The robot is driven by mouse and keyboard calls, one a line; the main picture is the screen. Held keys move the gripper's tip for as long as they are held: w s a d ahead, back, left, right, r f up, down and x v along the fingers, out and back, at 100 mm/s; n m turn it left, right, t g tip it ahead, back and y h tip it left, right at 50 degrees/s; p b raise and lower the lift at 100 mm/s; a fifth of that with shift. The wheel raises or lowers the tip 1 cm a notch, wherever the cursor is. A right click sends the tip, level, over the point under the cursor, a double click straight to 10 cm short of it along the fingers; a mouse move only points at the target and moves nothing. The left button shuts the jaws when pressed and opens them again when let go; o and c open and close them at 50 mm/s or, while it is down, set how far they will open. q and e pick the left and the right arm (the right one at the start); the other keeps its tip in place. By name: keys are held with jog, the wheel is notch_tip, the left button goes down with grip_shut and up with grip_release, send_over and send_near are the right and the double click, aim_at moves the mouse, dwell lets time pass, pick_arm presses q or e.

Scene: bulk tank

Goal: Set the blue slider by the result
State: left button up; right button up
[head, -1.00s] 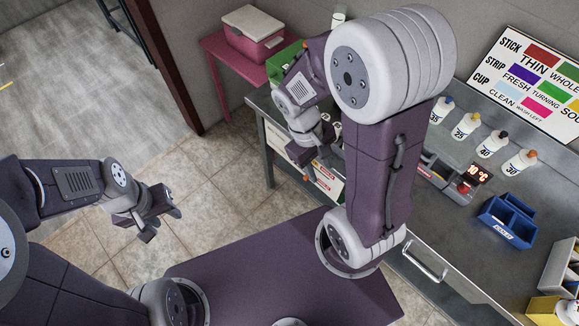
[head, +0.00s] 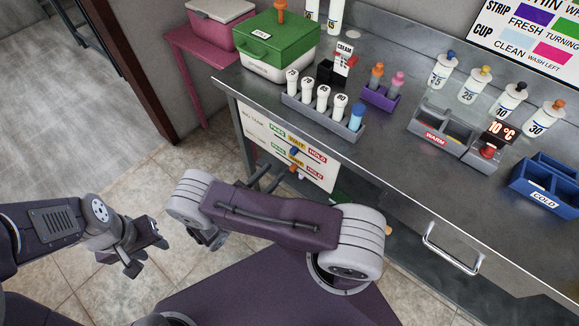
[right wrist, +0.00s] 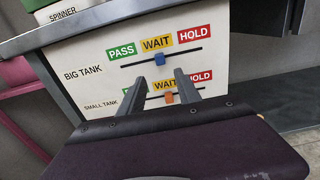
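A white panel (head: 262,140) on the counter's side has a BIG TANK row and a SMALL TANK row, each marked PASS, WAIT and HOLD. The blue slider (right wrist: 159,59) sits on the BIG TANK track under WAIT; it also shows in the head view (head: 294,151). The orange slider (right wrist: 169,98) sits below, near WAIT on the SMALL TANK track. My right gripper (right wrist: 158,82) is open and empty, its fingers in front of the panel below the blue slider. My left gripper (head: 147,257) is open and empty over the floor, far left of the panel.
On the counter are a green-lidded box (head: 276,45), a grey rack (head: 325,122) of numbered vials, a purple holder (head: 380,97), several numbered bottles, a WARM block (head: 436,130) reading 10 °C and a blue COLD box (head: 546,187). A drawer handle (head: 450,250) projects from the counter front.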

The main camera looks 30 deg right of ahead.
send_over(290, 156)
jog(key=s+a, duration=0.2)
jog(key=s, duration=0.2)
jog(key=shift+w+p, duration=0.1)
jog(key=shift+p, duration=0.35)
jog(key=shift+a, duration=0.1)
grip_shut()
dwell(0.7)
